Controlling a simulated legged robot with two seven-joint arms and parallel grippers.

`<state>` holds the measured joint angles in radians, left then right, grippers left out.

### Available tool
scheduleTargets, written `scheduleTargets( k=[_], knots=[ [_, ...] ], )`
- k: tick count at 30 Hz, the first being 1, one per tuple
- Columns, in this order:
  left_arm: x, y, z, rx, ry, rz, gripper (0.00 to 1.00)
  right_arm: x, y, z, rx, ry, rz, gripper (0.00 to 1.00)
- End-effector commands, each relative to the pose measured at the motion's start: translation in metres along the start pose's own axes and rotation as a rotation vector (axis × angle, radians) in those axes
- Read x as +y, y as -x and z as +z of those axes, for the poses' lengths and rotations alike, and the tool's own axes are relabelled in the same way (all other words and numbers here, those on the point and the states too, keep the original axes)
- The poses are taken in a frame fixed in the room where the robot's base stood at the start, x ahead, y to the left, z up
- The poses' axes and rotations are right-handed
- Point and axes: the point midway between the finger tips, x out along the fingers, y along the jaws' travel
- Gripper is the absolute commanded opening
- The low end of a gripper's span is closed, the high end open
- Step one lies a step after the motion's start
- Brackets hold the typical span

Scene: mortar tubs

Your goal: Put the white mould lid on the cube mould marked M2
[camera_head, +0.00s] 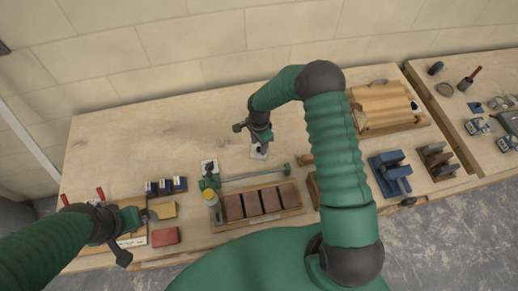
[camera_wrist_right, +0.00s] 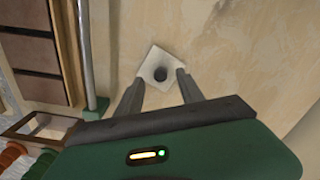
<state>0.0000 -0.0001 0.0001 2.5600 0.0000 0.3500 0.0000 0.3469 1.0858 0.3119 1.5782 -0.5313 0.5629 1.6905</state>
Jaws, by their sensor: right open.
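The white mould lid (camera_head: 258,152) is a small square plate with a dark round knob, lying on the wooden table. It also shows in the right wrist view (camera_wrist_right: 150,62). My right gripper (camera_head: 262,147) is open above it. Its fingers (camera_wrist_right: 160,77) stand either side of the knob in the wrist picture, and I see no grip. Three small dark blue cubes with pale labels (camera_head: 165,186) stand in a row at left, probably the cube moulds; the marks are too small to read. My left gripper (camera_head: 146,215) is at the lower left, near a yellow block; its jaws are unclear.
A wooden tray (camera_head: 283,218) holds several brown slabs, with a metal rod behind it. Yellow (camera_head: 162,210) and red (camera_head: 165,236) blocks lie left of it. A wooden case (camera_head: 385,108) and blue blocks (camera_head: 390,172) stand right. The table's back left is clear.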

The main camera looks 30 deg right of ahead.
Motion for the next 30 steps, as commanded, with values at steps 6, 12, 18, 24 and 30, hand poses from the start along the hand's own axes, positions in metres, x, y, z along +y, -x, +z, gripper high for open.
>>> scheduleTargets(
  k=[6,12,18,24,30],
  knots=[
    [0.000,0.006,-0.002,0.000,0.000,0.000,0.95,-0.001,-0.020,0.000,0.001,0.000,0.000,0.45],
    [0.000,0.006,-0.001,0.000,0.000,0.000,0.95,-0.001,-0.020,0.000,0.001,0.000,-0.001,0.37],
    [0.000,0.006,-0.001,0.000,0.000,0.000,0.95,-0.001,-0.020,0.000,0.001,0.000,-0.001,0.11],
    [0.000,0.006,-0.001,0.000,0.000,0.000,0.95,-0.001,-0.020,0.000,0.001,0.000,0.000,0.00],
    [0.000,0.006,-0.001,0.000,0.000,0.000,0.95,-0.001,-0.020,0.000,0.001,0.000,-0.001,0.00]
  ],
)
